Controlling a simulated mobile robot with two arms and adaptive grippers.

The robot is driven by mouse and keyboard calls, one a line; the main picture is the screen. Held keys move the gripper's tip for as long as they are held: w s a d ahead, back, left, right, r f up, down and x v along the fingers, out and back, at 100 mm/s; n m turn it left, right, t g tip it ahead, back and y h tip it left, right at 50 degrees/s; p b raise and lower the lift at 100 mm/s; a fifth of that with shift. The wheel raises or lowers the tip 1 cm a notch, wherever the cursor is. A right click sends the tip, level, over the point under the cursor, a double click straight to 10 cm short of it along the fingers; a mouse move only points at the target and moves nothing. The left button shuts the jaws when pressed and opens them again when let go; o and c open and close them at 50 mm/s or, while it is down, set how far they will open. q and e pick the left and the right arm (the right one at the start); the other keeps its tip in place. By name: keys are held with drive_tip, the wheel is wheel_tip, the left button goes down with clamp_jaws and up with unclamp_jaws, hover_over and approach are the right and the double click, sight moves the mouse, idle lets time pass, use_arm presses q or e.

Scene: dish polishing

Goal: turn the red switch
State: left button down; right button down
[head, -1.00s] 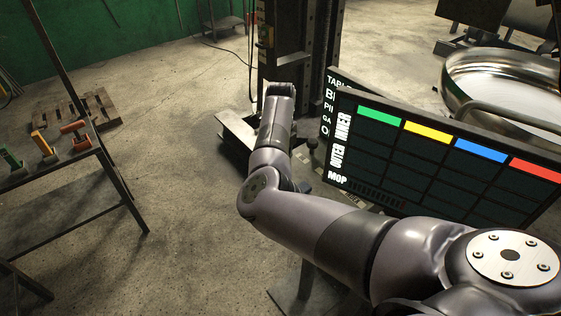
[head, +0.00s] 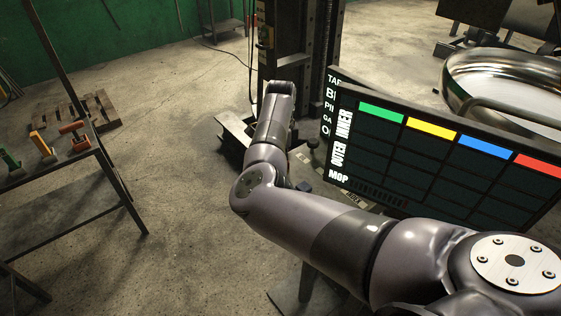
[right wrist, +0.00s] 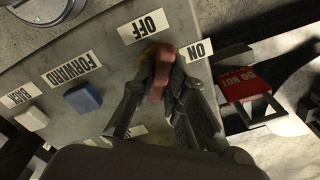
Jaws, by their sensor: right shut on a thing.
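The red switch (right wrist: 161,72) is in the right wrist view, on a grey control panel (right wrist: 70,50). An OFF label (right wrist: 144,27) is above it and an ON label (right wrist: 196,50) is to its upper right. My right gripper (right wrist: 166,80) is shut on the switch, with a dark finger on each side of it. The fingers partly cover the switch, so its exact angle is hard to tell. In the head view my right arm shows, but its gripper and the switch cannot be made out. My left gripper is in neither view.
A blue button (right wrist: 83,98) by a FORWARD label and a white button (right wrist: 32,118) by a BACK label are left of the switch. A red DO NOT sign (right wrist: 245,88) is on the right. A display board (head: 430,150) stands beside my arm in the head view.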

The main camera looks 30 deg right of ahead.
drive_tip(key=n, duration=0.3)
drive_tip(key=shift+r+n, duration=0.1)
drive_tip(key=shift+n, duration=0.2)
drive_tip(key=shift+d+n, duration=0.1)
drive_tip(key=shift+n, duration=1.6)
drive_tip(key=c, duration=1.6)
unclamp_jaws()
wheel_tip(320, 180, up, 12)
